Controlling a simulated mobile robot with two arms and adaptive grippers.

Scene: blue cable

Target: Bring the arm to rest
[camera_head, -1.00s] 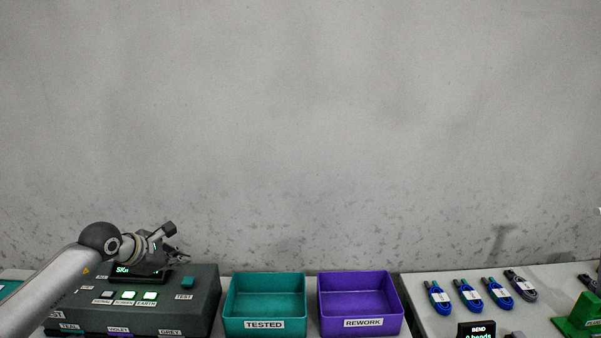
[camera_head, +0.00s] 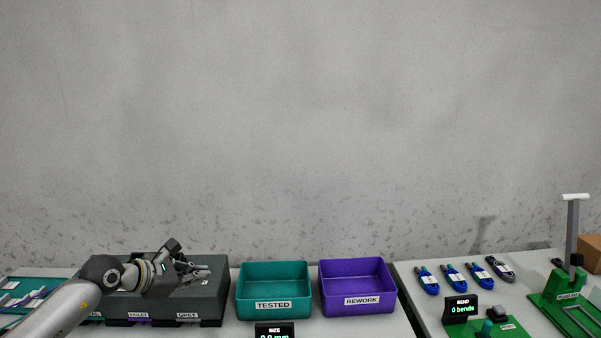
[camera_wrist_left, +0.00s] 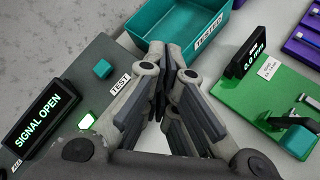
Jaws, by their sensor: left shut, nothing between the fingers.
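My left gripper (camera_head: 200,270) is over the right part of the dark grey test box (camera_head: 215,292), shut and empty. In the left wrist view its fingers (camera_wrist_left: 167,62) meet beside the TEST label, with the teal TESTED bin just beyond them. The box's screen (camera_wrist_left: 40,115) reads SIGNAL OPEN, and a green-lit button (camera_wrist_left: 86,121) and a teal button (camera_wrist_left: 103,69) show on its top. My left arm comes in from the lower left and hides part of the box. My right gripper is not in view.
The empty teal TESTED bin (camera_head: 273,306) and empty purple REWORK bin (camera_head: 358,302) stand right of the box. Several coiled cables, blue ones (camera_head: 455,278) and a grey one (camera_head: 499,268), lie on the right table. A SIZE display (camera_head: 274,331) stands in front.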

